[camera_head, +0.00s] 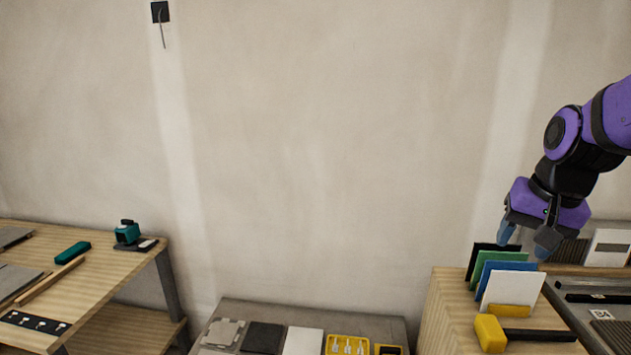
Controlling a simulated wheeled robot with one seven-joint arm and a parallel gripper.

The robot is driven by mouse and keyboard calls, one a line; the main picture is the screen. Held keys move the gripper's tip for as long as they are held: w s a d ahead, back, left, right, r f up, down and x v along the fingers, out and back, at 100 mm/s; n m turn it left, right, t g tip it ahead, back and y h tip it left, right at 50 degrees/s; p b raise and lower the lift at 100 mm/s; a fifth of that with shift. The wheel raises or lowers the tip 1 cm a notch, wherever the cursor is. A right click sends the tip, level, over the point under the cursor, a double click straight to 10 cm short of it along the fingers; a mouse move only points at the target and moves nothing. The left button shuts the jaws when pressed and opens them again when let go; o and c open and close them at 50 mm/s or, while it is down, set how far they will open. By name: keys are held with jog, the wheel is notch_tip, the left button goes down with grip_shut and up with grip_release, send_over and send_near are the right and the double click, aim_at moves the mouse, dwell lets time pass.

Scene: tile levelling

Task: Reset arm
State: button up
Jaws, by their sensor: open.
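My purple and black arm reaches in from the right edge. My gripper (525,238) points down with its two bluish fingertips apart and nothing seen between them. It is above or in front of the upper edges of several upright coloured panels at the right. Whether the fingertips touch any panel I cannot tell.
The panels, including a white one (512,290) and a blue one (491,276), stand on a wooden bench (450,310) with a yellow block (490,333). A low grey table (230,309) holds tiles and a yellow tray (347,345). A workbench (95,285) stands left. The wall area between is clear.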

jog(key=s+a+r+n+t, duration=0.2)
jog(key=s+a+r+n, duration=0.4)
jog(key=s, duration=0.4)
jog(key=shift+a+n, duration=0.3)
jog(key=shift+a, duration=0.15)
